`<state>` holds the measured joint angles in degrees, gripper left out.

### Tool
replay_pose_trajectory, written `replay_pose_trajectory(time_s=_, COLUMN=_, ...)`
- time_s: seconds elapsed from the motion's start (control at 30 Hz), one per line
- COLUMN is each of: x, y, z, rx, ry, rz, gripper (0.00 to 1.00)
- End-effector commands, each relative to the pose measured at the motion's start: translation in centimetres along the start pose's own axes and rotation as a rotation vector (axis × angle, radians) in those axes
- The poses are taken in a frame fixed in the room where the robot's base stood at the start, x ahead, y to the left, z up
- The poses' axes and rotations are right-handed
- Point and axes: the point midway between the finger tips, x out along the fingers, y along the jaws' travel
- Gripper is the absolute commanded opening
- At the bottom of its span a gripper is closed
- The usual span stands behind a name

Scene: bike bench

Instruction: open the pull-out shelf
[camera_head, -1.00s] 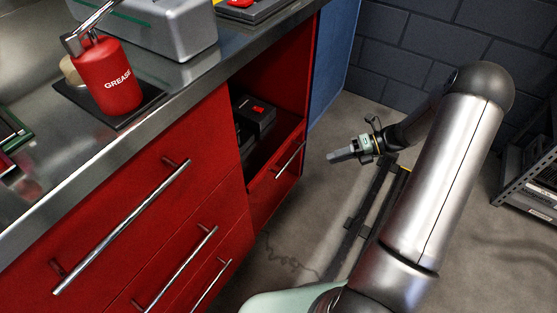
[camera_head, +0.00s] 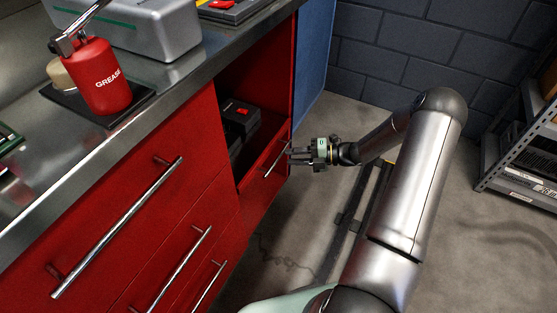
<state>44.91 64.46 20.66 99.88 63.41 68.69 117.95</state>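The pull-out shelf (camera_head: 258,187) is a red front with a chrome bar handle (camera_head: 275,161), low in an open bay of the red cabinet. A dark case with a red latch (camera_head: 240,113) sits inside the bay above the front. The shelf looks pushed in, level with the cabinet face. My gripper (camera_head: 292,156) is at the right end of the handle, its fingers pointing left toward it. The fingers appear apart, with a gap between them. I cannot tell whether they touch the handle or surround it.
Red drawers with long chrome handles (camera_head: 120,225) fill the cabinet at left. The steel worktop (camera_head: 150,110) carries a red grease can (camera_head: 103,78) and a grey toolbox (camera_head: 150,30). A floor rail (camera_head: 345,222) runs beneath my arm. A metal rack (camera_head: 520,165) stands at right.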

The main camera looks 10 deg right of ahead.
Motion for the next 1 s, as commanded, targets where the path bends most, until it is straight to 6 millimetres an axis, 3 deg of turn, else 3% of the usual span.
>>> replay_pose_trajectory(time_s=0.1, x=2.4, y=-0.2, z=0.0, rx=0.000, ry=0.002, rz=0.000, gripper=0.32)
replay_pose_trajectory(time_s=0.3, x=4.7, y=-0.1, z=0.0, rx=0.000, ry=0.001, rz=-0.001, gripper=0.32)
replay_pose_trajectory(time_s=0.67, x=5.4, y=0.0, z=0.0, rx=0.000, ry=0.000, rz=0.000, gripper=0.32)
replay_pose_trajectory(time_s=0.7, x=5.4, y=0.0, z=0.0, rx=0.000, ry=0.000, rz=0.000, gripper=0.29)
replay_pose_trajectory(time_s=0.8, x=5.4, y=0.0, z=0.0, rx=0.000, ry=0.000, rz=0.000, gripper=0.01)
replay_pose_trajectory(time_s=1.0, x=5.3, y=0.0, z=0.0, rx=0.000, ry=0.000, rz=-0.001, gripper=0.00)
